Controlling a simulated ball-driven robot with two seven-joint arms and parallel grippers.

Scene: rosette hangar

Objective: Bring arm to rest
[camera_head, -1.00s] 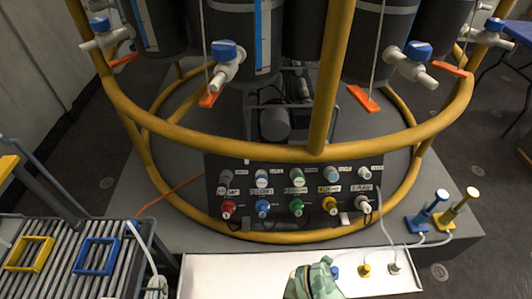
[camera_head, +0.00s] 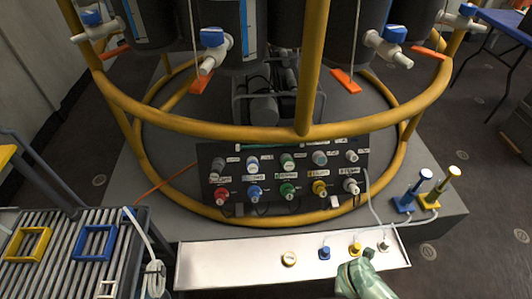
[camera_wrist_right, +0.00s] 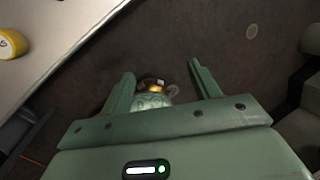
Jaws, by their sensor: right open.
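My right gripper (camera_head: 358,272) is pale green and shows low in the head view, over the front edge of the white tray's right part. In the right wrist view my right gripper (camera_wrist_right: 160,82) has its two fingers spread. Nothing is held between them; dark floor and a small rounded, glowing part, which I cannot identify, show beyond. My left arm and gripper are not in view.
Behind stands a panel of colored connectors (camera_head: 225,170). A roller conveyor (camera_head: 60,265) is left.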

